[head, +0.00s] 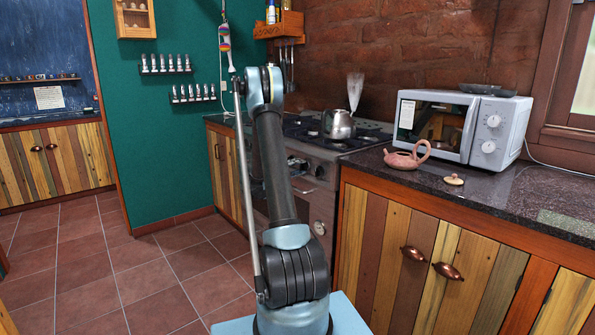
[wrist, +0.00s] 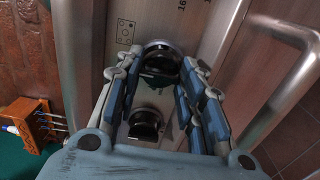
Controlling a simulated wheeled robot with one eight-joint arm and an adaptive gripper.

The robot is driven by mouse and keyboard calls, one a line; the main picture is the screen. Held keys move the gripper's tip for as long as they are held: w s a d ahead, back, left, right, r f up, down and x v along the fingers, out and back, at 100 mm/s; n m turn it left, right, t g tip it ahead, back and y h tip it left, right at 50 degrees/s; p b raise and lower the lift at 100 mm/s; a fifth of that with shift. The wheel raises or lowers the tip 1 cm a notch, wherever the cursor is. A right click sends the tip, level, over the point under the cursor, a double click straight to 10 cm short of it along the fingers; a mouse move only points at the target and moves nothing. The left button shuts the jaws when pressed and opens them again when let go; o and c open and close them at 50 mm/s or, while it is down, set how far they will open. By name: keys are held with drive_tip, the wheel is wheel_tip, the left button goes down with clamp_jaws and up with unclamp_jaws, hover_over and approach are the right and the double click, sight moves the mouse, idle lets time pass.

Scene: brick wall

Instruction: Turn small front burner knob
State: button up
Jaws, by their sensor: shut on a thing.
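In the wrist view, a round black burner knob (wrist: 160,53) with a silvery rim sits on the steel stove panel (wrist: 190,25). My gripper (wrist: 160,74) has its two blue-grey fingers on either side of this knob, shut on it. A second black knob (wrist: 145,124) lies lower in the picture, between the fingers and nearer the palm, not held. A small burner diagram is printed beside the held knob, too small to read.
A metal oven handle (wrist: 285,75) runs close by on the right in the wrist view. A kettle (head: 339,124) stands on the stove top. A teapot (head: 405,159) and microwave (head: 461,127) are on the counter to the right. The tiled floor at left is clear.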

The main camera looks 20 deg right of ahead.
drive_tip(key=shift+s+f, duration=0.1)
drive_tip(key=shift+f, duration=0.05)
idle(0.3)
drive_tip(key=o, duration=1.1)
drive_tip(key=shift+c, duration=0.2)
drive_tip(key=shift+a, duration=0.15)
drive_tip(key=v, duration=0.7)
drive_tip(key=shift+a, duration=0.3)
drive_tip(key=shift+s, duration=0.1)
